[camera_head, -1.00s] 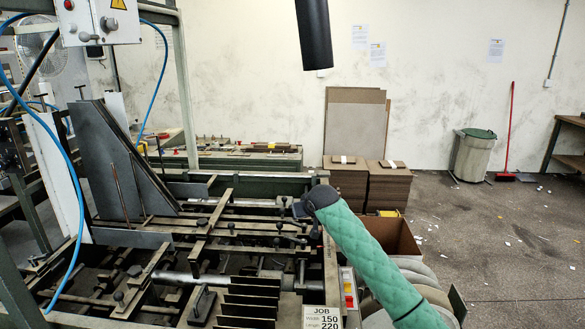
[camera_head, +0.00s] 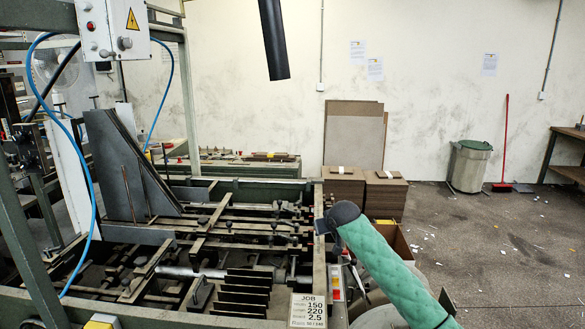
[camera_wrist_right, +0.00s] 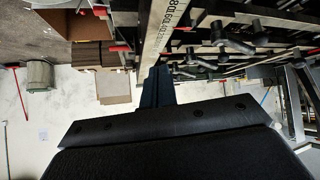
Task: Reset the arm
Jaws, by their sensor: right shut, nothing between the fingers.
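My right arm, in a green quilted sleeve, comes in from the bottom right of the head view. My right gripper (camera_head: 321,227) is at its end, small and dark, by the right edge of the feeder machine (camera_head: 319,250). In the right wrist view the dark, narrow gripper fingers (camera_wrist_right: 157,88) are together with nothing between them. They point toward the machine's ruler rail (camera_wrist_right: 158,35); whether they touch it cannot be told. My left gripper is not in view.
Stacked greyboard piles (camera_head: 384,196) stand behind the arm, with large sheets (camera_head: 353,137) against the wall. An open cardboard box (camera_head: 393,240) is partly behind the sleeve. A bin (camera_head: 469,166) and red broom (camera_head: 504,145) stand right.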

